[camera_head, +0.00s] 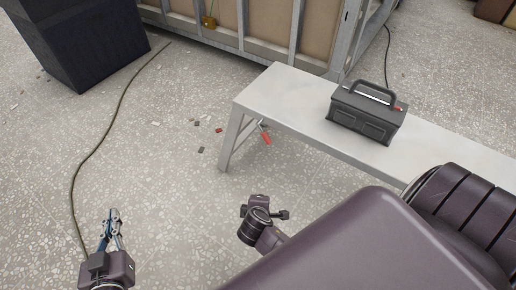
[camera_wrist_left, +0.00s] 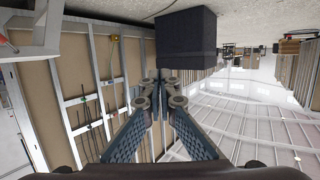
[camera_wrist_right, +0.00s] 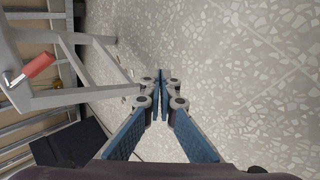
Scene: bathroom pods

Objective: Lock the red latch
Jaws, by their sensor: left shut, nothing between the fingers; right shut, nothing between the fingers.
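A red handle (camera_head: 265,138), likely the red latch, shows beside the leg of the white bench (camera_head: 252,104). In the right wrist view the red handle (camera_wrist_right: 40,66) sticks out at an angle by the grey bench frame, at the left. My left gripper (camera_head: 114,213) is shut and empty over the floor at lower left, well apart from the bench. Its closed fingers (camera_wrist_left: 160,76) show in its own wrist view. My right gripper (camera_wrist_right: 160,76) is shut and empty, with floor beyond its tips; the red handle is to its left, not touching. In the head view its fingers are hard to make out.
A dark toolbox (camera_head: 366,113) with a handle stands on the bench. A black box (camera_head: 80,42) stands at upper left, and a cable (camera_head: 97,145) runs over the floor. A framed panel wall (camera_head: 270,28) stands behind. Small debris lies near the bench leg.

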